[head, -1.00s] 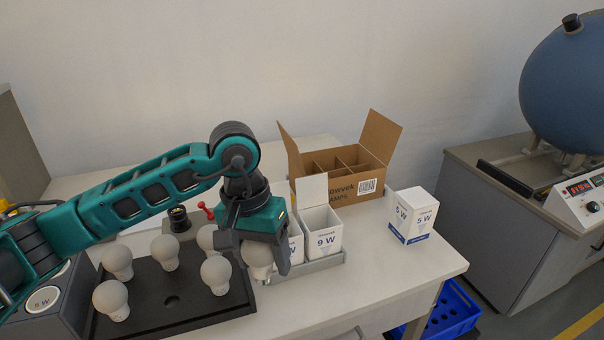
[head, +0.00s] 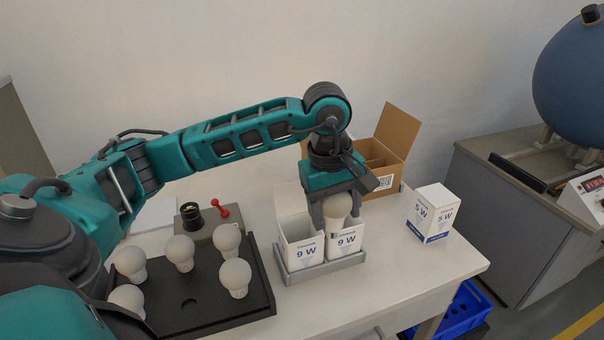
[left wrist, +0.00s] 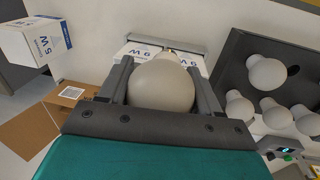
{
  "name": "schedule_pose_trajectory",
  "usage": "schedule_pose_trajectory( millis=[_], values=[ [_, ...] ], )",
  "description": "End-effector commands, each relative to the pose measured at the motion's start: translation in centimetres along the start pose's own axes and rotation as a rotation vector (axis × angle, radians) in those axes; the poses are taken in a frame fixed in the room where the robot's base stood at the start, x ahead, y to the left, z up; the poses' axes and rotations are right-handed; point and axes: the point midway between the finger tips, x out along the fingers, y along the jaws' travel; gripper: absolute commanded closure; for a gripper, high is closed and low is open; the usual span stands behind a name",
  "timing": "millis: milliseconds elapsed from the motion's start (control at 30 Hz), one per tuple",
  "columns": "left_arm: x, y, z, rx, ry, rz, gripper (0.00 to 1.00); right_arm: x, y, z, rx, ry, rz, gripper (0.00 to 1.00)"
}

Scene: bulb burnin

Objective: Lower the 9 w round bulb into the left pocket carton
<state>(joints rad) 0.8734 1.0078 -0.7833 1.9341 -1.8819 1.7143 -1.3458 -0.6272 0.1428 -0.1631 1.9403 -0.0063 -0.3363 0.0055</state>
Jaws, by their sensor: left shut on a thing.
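My left gripper (head: 338,216) is shut on a round white bulb (head: 337,205). In the left wrist view the bulb (left wrist: 162,85) sits between the two fingers, its globe towards the camera and its cap end mostly hidden. Two white 9 W cartons stand side by side in a grey holder (head: 322,269). The left pocket carton (head: 302,254) has its lid flap up. The bulb and fingers overlap the right carton (head: 346,243) in the head view and hide its top. I cannot tell how far the bulb is above the cartons. My right gripper is not in view.
A black tray (head: 215,315) with several bulbs lies to the left. A socket block with a red lever (head: 221,209) stands behind it. A brown divided box (head: 395,140) is behind the cartons, and a 5 W carton (head: 431,213) stands right with free table around it.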

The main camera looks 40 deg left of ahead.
Motion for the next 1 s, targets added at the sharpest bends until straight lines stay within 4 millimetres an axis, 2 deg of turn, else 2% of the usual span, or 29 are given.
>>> schedule_pose_trajectory(
  millis=[33, 200, 400, 500, 667, 1000],
  values=[
    [-0.5, -0.6, -1.2, -0.131, 0.021, -0.001, 0.66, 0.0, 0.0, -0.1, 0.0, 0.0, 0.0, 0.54],
    [-2.1, -2.1, -4.5, -0.559, 0.078, 0.002, 0.66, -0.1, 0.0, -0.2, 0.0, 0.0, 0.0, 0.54],
    [-3.3, -3.4, -6.9, -0.896, 0.122, 0.001, 0.66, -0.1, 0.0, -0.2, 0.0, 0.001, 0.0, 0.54],
    [-3.6, -3.8, -7.4, -0.976, 0.132, 0.0, 0.66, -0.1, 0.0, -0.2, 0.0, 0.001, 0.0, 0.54],
    [-3.1, -4.0, -7.6, -1.011, 0.136, -0.001, 0.66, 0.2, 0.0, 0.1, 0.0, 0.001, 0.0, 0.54],
    [0.2, -4.4, -7.5, -1.008, 0.135, -0.001, 0.66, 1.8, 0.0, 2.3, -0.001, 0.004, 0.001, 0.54]
  ],
)
